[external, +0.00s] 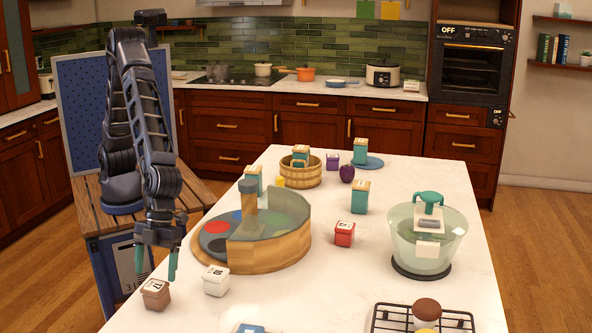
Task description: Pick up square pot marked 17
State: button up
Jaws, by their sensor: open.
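A small brown square pot (155,294) sits on the near left edge of the white counter. The dark mark on its pale lid looks like 17, but it is small. My gripper (157,266) points down just above this pot in the picture, with its two teal fingers apart and nothing between them. The fingertips appear to be above the lid, not around the pot; the exact gap cannot be told from this view.
A white square pot (216,280) stands close to the right of the brown one. A round wooden-walled tray (270,252) is behind it. A red pot (344,233), a glass bowl (427,240) and a black rack (400,320) stand further right.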

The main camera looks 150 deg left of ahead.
aim_at(155, 285)
jog(key=shift+w+x, duration=0.1)
jog(key=shift+x, duration=1.65)
jog(key=shift+w+x, duration=0.15)
jog(key=shift+x, duration=1.6)
jog(key=shift+c, duration=0.3)
jog(key=shift+r, duration=0.1)
jog(key=c, duration=1.1)
